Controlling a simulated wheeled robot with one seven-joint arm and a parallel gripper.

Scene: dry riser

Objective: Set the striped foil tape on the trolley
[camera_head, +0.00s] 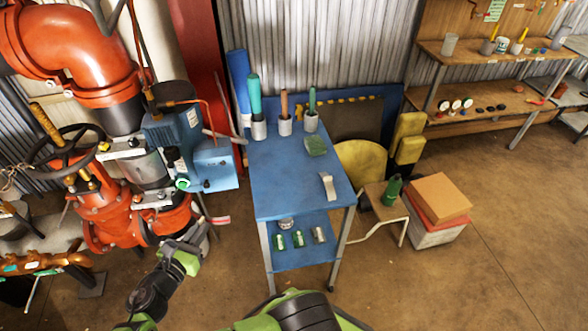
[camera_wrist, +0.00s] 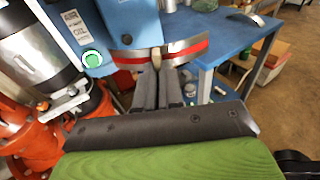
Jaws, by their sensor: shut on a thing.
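The striped foil tape (camera_wrist: 187,49), a curved silver band with a red stripe, is at my fingertips in the wrist view. My gripper (camera_wrist: 158,75) is shut on it; the fingers hide part of the band. In the head view the tape (camera_head: 220,220) is a small red and pale strip beyond my gripper (camera_head: 203,237), left of the trolley. The trolley (camera_head: 275,185) has a blue top and a lower shelf; its blue top edge also shows at right in the wrist view (camera_wrist: 225,48).
Red pipework (camera_head: 85,50) and a blue box (camera_head: 212,168) are close left. The near-middle trolley top is clear.

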